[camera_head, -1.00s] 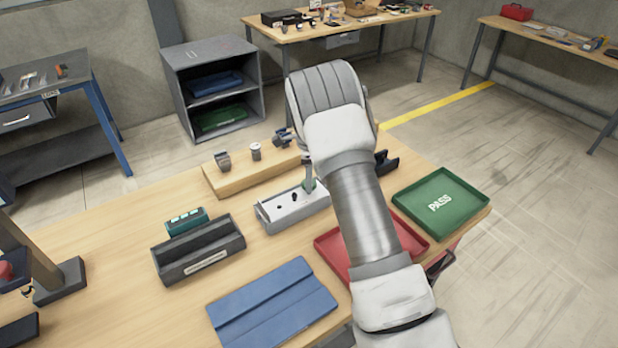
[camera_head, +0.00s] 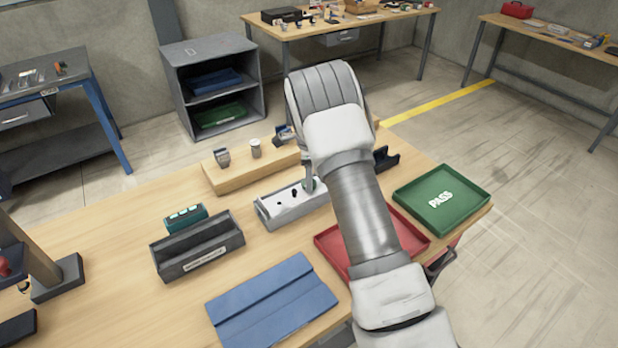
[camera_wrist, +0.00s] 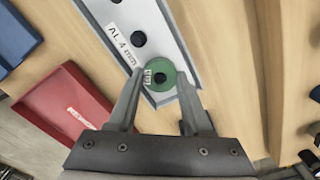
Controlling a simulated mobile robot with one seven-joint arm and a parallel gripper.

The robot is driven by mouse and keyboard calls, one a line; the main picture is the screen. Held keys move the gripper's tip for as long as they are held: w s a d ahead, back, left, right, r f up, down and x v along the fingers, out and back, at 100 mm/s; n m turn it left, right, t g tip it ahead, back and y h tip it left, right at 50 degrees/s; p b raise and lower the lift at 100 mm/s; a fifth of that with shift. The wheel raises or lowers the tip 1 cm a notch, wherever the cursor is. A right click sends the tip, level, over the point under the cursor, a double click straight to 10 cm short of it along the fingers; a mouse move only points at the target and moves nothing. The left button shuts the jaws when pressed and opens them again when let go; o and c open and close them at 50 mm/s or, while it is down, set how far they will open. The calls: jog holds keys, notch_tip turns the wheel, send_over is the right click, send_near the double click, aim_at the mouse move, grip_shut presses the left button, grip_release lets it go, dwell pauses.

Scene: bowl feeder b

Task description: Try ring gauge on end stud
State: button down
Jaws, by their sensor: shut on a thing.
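The green ring gauge (camera_wrist: 171,67) sits between my fingertips in the wrist view, with pale lettering on its face. My gripper (camera_wrist: 160,80) is shut on it.
A red tray (camera_head: 330,245) lies just right of the fixture, partly behind my arm. A green PASS tray (camera_head: 462,210) is farther right. A wooden block (camera_head: 225,185) with metal parts stands behind. A grey bin (camera_head: 180,268) and blue mat (camera_head: 270,305) lie left and in front.

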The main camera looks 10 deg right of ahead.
jog(key=shift+f, duration=0.45)
jog(key=shift+r, duration=0.1)
dwell(1.3)
jog(key=shift+r+p, duration=1.45)
jog(key=shift+r, duration=1.5)
